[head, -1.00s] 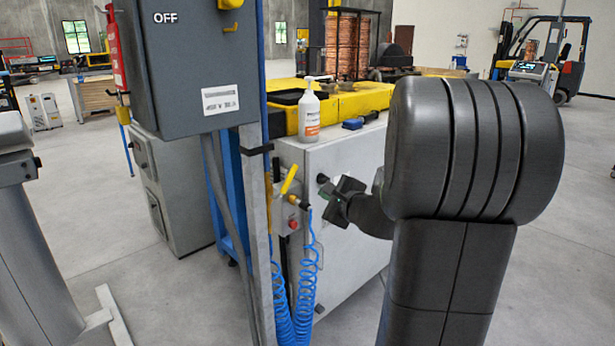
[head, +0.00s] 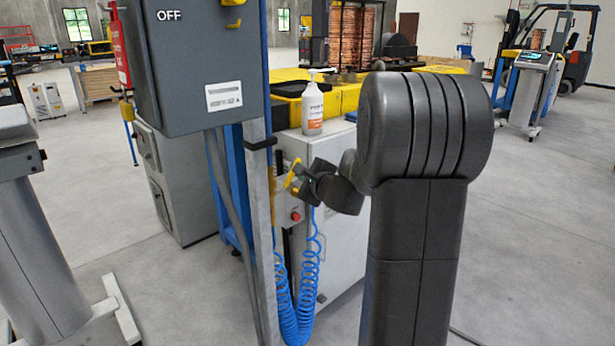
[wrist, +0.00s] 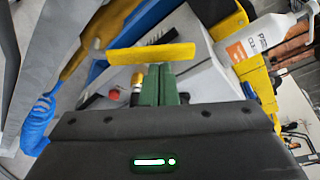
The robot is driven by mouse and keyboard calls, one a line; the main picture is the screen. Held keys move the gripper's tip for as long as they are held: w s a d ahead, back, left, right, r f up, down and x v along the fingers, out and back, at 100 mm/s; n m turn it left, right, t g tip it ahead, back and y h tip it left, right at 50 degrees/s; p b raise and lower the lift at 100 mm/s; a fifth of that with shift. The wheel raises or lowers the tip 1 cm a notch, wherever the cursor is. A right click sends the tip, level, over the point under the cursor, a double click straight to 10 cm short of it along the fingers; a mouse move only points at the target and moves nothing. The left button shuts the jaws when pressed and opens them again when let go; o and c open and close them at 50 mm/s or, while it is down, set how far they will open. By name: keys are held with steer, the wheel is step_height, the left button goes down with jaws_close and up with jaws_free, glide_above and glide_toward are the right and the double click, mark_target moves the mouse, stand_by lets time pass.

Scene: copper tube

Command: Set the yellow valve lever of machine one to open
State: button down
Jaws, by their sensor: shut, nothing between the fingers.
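The yellow valve lever (head: 292,171) is on the narrow grey panel at the left end of the light grey machine cabinet. It tilts up to the right in the head view, and my gripper partly hides it. My gripper (head: 304,180) is at the lever's right side. In the wrist view the lever (wrist: 150,54) lies crosswise just beyond the tips of my green fingers (wrist: 158,85). The fingers are shut together with nothing between them. I cannot tell whether they touch the lever.
A red button (head: 295,216) sits below the lever, and coiled blue hoses (head: 300,300) hang under it. A grey post (head: 262,230) and a control box marked OFF (head: 200,60) stand close on the left.

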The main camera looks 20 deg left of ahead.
mark_target(291, 172)
steer(key=shift+s+b, duration=0.1)
steer(key=shift+b, duration=0.5)
steer(key=shift+s+r+n+b, duration=0.2)
steer(key=shift+n+b, duration=0.3)
steer(key=shift+b, duration=0.45)
steer(key=shift+s+a+t+b, duration=0.15)
steer(key=shift+t+b, duration=0.25)
steer(key=shift+b, duration=0.4)
steer(key=n+b, duration=0.1)
steer(key=b, duration=0.2)
steer(key=s+r+n+t+b, duration=0.1)
steer(key=n+b, duration=0.1)
steer(key=b, duration=0.2)
steer(key=s+a+n+y+b, duration=0.1)
steer(key=b, duration=0.3)
steer(key=shift+s+r+n+t, duration=0.2)
steer(key=shift+n+t, duration=0.1)
steer(key=shift+n, duration=0.1)
steer(key=shift+s+a+r+n+b, duration=0.1)
steer(key=shift+s+r+n+b, duration=0.25)
steer(key=shift+b, duration=0.7)
steer(key=shift+w, duration=0.1)
